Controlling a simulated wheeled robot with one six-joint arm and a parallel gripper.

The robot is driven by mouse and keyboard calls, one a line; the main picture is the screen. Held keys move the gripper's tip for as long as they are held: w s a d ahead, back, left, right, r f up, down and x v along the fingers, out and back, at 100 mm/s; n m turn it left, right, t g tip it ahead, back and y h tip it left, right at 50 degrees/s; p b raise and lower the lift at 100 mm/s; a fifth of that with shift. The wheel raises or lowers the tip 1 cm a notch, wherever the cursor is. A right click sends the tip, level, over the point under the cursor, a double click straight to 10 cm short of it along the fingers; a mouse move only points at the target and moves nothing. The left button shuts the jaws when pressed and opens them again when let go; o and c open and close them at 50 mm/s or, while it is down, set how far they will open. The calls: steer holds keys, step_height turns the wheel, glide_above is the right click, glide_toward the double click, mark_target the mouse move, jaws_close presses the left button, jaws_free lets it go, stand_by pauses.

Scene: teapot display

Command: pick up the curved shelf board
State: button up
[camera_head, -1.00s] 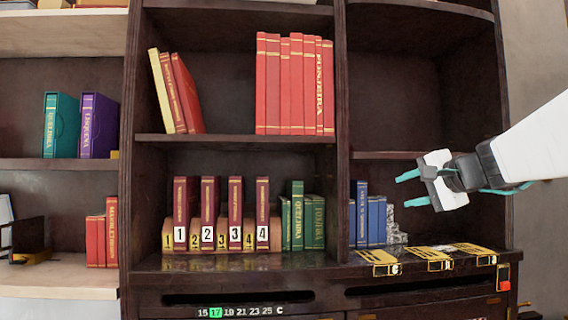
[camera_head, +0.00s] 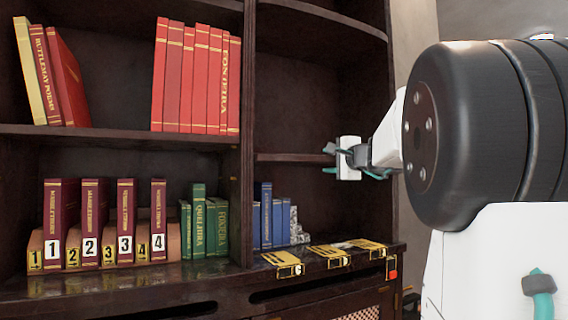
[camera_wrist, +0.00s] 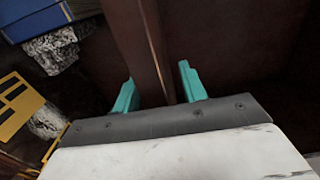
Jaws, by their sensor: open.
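The curved shelf board (camera_head: 288,158) is a dark brown shelf in the right-hand bay of the bookcase, seen almost edge-on in the head view. My gripper (camera_head: 328,160) is at its right end, with one teal finger above and one below the board's level. In the wrist view the board (camera_wrist: 138,40) runs down from the top edge into the space between the two teal fingers of my gripper (camera_wrist: 156,88). The fingers stand apart on either side of it. A dark gap shows beside the right finger; contact on the left side cannot be told.
Below the board are blue books (camera_head: 265,222) and black-and-yellow boxes (camera_head: 328,255) on the cabinet ledge. Green books (camera_head: 208,228) and numbered maroon books (camera_head: 90,222) stand left. The bay above the board is empty.

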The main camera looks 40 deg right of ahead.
steer(key=shift+w, duration=0.3)
jaws_close()
stand_by(1.1)
steer(key=shift+s+r, duration=0.1)
